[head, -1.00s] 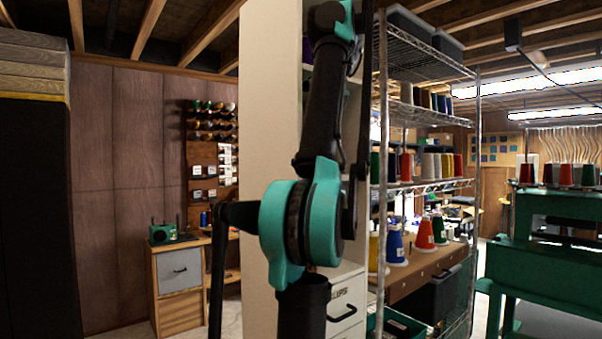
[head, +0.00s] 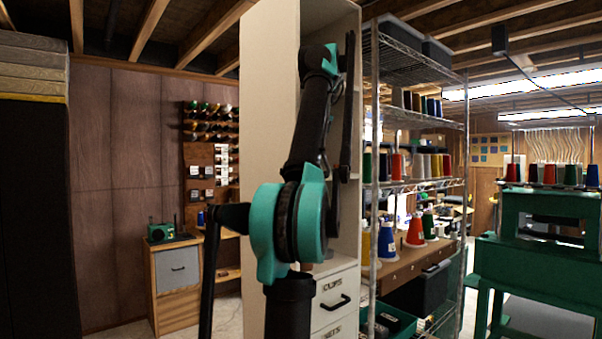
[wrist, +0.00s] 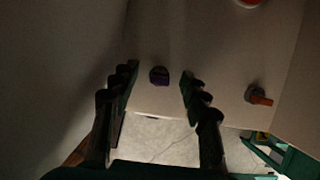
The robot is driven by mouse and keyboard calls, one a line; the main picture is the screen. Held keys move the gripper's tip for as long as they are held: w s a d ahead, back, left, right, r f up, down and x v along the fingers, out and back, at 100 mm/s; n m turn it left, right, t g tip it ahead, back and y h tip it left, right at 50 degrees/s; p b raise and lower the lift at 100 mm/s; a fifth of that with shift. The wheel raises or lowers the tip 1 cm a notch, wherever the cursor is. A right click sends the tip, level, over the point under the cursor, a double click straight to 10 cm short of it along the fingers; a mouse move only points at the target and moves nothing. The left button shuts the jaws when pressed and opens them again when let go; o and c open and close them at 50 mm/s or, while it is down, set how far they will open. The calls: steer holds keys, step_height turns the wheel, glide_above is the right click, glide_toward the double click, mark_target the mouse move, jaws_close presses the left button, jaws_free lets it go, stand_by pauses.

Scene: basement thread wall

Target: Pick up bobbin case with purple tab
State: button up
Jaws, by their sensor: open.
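The bobbin case with the purple tab (wrist: 159,76) is a small dark round piece. It lies on a pale shelf board (wrist: 215,50) in the wrist view, near the board's front edge. My gripper (wrist: 158,80) is open in the wrist view, with one finger on each side of the case in the picture. I see no contact, and the remaining height above the board is hard to tell. In the head view my arm reaches into the tall pale cabinet (head: 270,120); the fingers and the case cannot be made out there.
A second small case with an orange tab (wrist: 258,95) lies to the right on the same board. A red-rimmed round thing (wrist: 247,2) is at the top edge. A dark side wall (wrist: 50,60) stands close on the left. A wire rack (head: 420,185) with thread cones stands right of the cabinet.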

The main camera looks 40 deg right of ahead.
steer(key=c, duration=0.9)
steer(key=shift+o, duration=0.2)
steer(key=shift+r, duration=0.1)
